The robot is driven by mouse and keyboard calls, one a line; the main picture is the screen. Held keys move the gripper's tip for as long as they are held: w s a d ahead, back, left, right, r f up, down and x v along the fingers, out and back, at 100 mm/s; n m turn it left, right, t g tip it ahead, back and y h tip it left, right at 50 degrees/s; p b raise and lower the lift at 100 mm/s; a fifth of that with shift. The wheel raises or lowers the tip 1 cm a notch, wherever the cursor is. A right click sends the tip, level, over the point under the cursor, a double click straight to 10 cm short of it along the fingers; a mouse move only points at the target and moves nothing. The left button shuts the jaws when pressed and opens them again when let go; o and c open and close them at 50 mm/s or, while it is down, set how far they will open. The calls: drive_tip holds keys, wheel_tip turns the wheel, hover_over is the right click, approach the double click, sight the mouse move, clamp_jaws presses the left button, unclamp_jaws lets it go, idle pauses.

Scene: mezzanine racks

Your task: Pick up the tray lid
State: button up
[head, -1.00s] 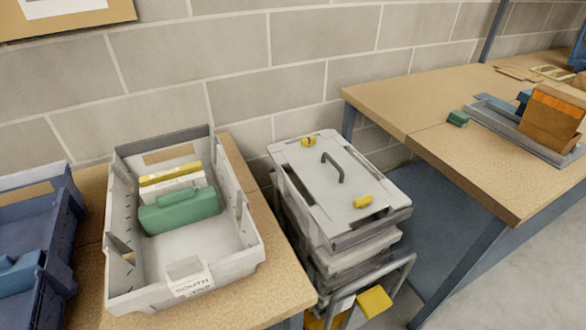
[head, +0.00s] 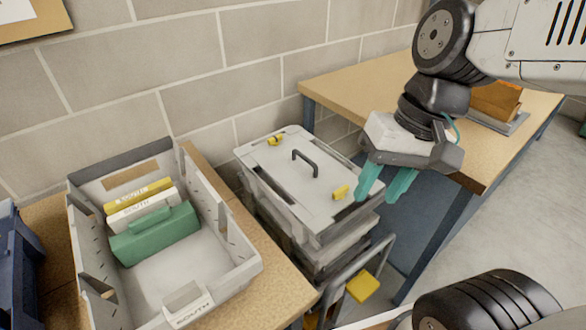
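The tray lid (head: 280,168) is a flat light-grey panel with a dark arched handle (head: 306,160) in its middle and yellow latches (head: 340,192) near its edges. It lies on top of a stack of grey trays (head: 318,248) between the two tables. My gripper (head: 382,196) has two teal fingers pointing down, spread apart with nothing seen between them. It is at the right end of the lid, to the right of the handle and not around it. One finger overlaps the lid's right corner in the picture; I cannot tell whether it touches.
A grey open tray (head: 232,262) on the left table holds a green case (head: 155,235) and yellow and white items. A dark blue bin (head: 22,270) is at far left. A wooden table (head: 365,72) with a cardboard box (head: 495,100) stands behind my arm. A yellow piece (head: 362,287) sits below the stack.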

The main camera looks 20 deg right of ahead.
sight(308, 159)
drive_tip(key=w+a+f+m+t+y, duration=0.2)
drive_tip(key=w+a+m+y, duration=0.35)
drive_tip(key=w, duration=0.35)
drive_tip(key=w+a+f+m+t+y, duration=0.2)
drive_tip(key=w+a+m+y, duration=0.2)
drive_tip(key=w+m, duration=0.45)
drive_tip(key=w+d+f+m+t+h, duration=0.2)
drive_tip(key=w+d+f+m, duration=0.2)
drive_tip(key=w+f+m, duration=0.1)
drive_tip(key=w+d+f+m+t+h, duration=0.2)
drive_tip(key=w+d+f+m+t, duration=0.1)
drive_tip(key=w+d+f+m, duration=0.2)
drive_tip(key=w+d+f+m+t+h, duration=0.3)
drive_tip(key=w+d+f+m, duration=0.2)
drive_tip(key=f, duration=0.3)
drive_tip(key=shift+w+d+f+m, duration=0.25)
drive_tip(key=shift+f+m, duration=0.15)
drive_tip(key=shift+m, duration=0.1)
drive_tip(key=shift+w+a+f, duration=0.15)
drive_tip(key=shift+w+f, duration=0.1)
drive_tip(key=shift+w, duration=0.05)
drive_tip(key=x, duration=0.6)
drive_tip(key=shift+w+a+f, duration=0.25)
drive_tip(key=shift+f, duration=0.1)
clamp_jaws()
